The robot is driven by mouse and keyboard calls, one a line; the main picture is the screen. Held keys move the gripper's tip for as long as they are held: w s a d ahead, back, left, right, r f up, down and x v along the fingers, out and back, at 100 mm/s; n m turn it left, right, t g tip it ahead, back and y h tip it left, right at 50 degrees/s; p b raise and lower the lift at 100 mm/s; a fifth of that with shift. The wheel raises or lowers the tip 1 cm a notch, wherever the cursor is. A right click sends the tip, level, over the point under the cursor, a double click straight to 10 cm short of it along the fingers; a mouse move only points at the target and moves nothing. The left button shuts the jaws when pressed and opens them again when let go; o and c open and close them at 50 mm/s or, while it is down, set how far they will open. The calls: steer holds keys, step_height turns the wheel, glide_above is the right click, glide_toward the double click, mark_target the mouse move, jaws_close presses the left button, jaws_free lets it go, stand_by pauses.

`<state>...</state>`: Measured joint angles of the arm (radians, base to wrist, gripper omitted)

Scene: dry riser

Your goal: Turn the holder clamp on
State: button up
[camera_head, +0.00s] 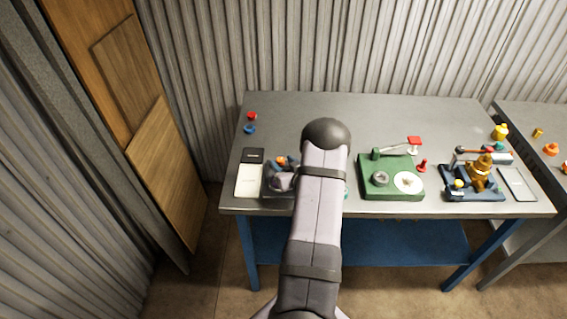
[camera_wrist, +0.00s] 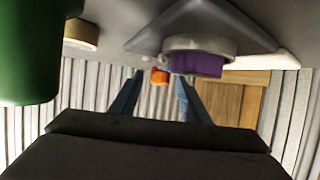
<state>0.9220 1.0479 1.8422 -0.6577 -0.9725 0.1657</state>
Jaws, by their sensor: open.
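In the wrist view my gripper (camera_wrist: 160,76) is open, with its two blue fingers apart. A small orange part (camera_wrist: 159,78) shows between the fingertips, with no clear grip on it. A purple part in a pale ring (camera_wrist: 197,64) on a grey body (camera_wrist: 205,28) is just beside the right finger. In the head view an orange part (camera_head: 281,160) shows above a dark base (camera_head: 275,192) left of my arm. My arm hides much of this spot and my gripper there. I cannot tell for certain which part is the holder clamp.
A green-based fixture (camera_head: 377,190) stands right of my arm. Farther right is a blue-based fixture with a brass body (camera_head: 478,174). A black and cream card (camera_head: 249,180) lies at left, with red and blue knobs (camera_head: 250,122) behind. The table's back left (camera_head: 283,110) is clear.

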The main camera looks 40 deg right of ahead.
steer(key=c, duration=1.1)
steer(key=shift+o, duration=0.2)
steer(key=shift+w+a+m+h+b, duration=0.1)
steer(key=shift+m+h+b, duration=0.2)
steer(key=shift+h+b, duration=0.1)
steer(key=shift+w+a+f+m+g+h+b, duration=0.15)
steer(key=shift+a+m+g+h+b, duration=0.1)
steer(key=shift+m+g+h+b, duration=0.5)
steer(key=m+g+h+b, duration=0.1)
steer(key=m+h+b, duration=0.1)
steer(key=m, duration=0.1)
steer(key=shift+w+a+g+h+b, duration=0.2)
steer(key=shift+a+g+h+b, duration=0.05)
steer(key=shift+g+h+b, duration=0.1)
steer(key=m+g+h, duration=0.2)
steer(key=shift+w+a+m+g, duration=0.2)
steer(key=shift+w+m+g, duration=0.05)
steer(key=shift+m+g, duration=0.1)
steer(key=shift+w+r+m+g+h, duration=0.1)
steer(key=shift+m+g+h, duration=0.2)
steer(key=shift+m+g, duration=0.35)
steer(key=shift+w+r+m+g+h, duration=0.1)
steer(key=shift+m+g+h, duration=0.2)
steer(key=shift+m+g, duration=0.3)
steer(key=shift+s, duration=0.1)
